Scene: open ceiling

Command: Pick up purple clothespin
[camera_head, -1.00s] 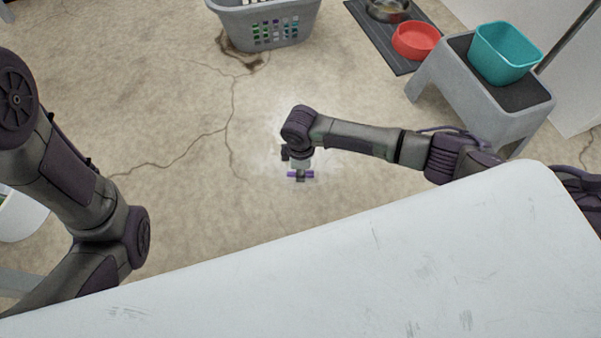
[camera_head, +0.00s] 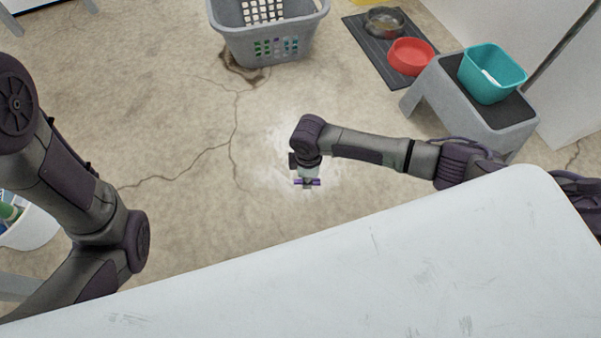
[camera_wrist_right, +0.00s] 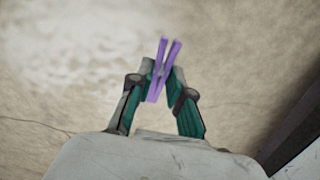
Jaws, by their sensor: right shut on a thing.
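The purple clothespin (camera_wrist_right: 161,72) is between the fingertips of my right gripper (camera_wrist_right: 160,82) in the right wrist view. The gripper is shut on it. In the head view the clothespin (camera_head: 314,182) shows as a small purple piece at the tip of my right gripper (camera_head: 306,180), over the concrete floor beyond the white surface's edge. My left arm comes in at the left of the head view, but its gripper is out of view.
The white surface (camera_head: 330,280) fills the foreground. A grey laundry basket (camera_head: 265,45) stands at the back. A teal bin (camera_head: 490,75) sits on a grey step stool (camera_head: 430,85) at right, near a red bowl (camera_head: 410,57) on a dark mat. A white bucket (camera_head: 30,230) is at left.

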